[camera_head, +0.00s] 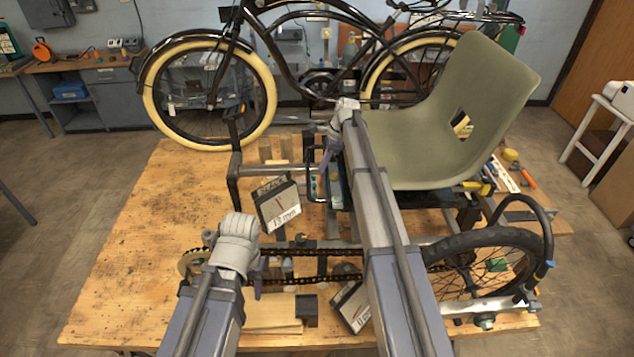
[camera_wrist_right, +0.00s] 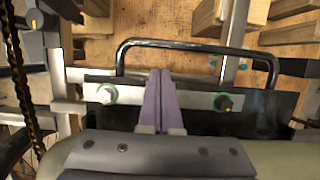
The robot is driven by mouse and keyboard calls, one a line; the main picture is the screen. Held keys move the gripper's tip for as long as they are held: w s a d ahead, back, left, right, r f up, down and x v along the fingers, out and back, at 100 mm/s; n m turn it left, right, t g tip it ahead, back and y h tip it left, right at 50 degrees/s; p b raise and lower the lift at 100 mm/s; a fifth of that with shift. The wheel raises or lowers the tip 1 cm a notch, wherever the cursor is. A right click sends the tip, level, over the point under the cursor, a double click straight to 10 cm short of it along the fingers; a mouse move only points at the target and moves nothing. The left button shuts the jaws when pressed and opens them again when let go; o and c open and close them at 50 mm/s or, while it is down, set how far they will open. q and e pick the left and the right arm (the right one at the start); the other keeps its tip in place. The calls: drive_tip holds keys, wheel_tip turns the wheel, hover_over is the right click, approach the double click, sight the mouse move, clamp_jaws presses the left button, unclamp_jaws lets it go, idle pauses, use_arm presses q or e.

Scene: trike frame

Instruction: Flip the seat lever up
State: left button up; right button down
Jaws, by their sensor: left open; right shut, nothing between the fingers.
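The seat lever is a black U-shaped bar (camera_wrist_right: 190,44) in the right wrist view, lying under the front edge of the grey-green seat. It also shows in the head view as a black loop (camera_head: 308,172). My right gripper (camera_wrist_right: 160,73) is shut and empty, its purple fingertips at the bar's inner side; I cannot tell whether they touch it. In the head view the right gripper (camera_head: 327,160) is just left of the seat shell (camera_head: 435,125). My left gripper (camera_head: 258,278) is open, above the chain, away from the lever.
The trike frame stands on a wooden table (camera_head: 130,240). A chain (camera_head: 310,280) runs across the near side towards a wheel (camera_head: 490,262). The table's left part is clear. A bicycle (camera_head: 210,90) is behind.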

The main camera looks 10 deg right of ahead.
drive_tip(key=shift+d, duration=0.1)
drive_tip(key=shift+f, duration=0.1)
drive_tip(key=b+x, duration=0.9)
drive_tip(key=x, duration=0.1)
drive_tip(key=shift+b, duration=0.3)
drive_tip(key=shift+d+r+y, duration=0.1)
drive_tip(key=shift+r+y, duration=0.5)
drive_tip(key=shift+y, duration=0.3)
drive_tip(key=shift+d+r+t+y+p, duration=0.15)
drive_tip(key=shift+d+r+y+p, duration=0.1)
drive_tip(key=shift+r, duration=0.3)
drive_tip(key=shift+d+r+t+y+p, duration=0.15)
drive_tip(key=shift+r+y, duration=0.1)
drive_tip(key=shift+r, duration=0.3)
drive_tip(key=shift+d, duration=0.1)
idle(1.0)
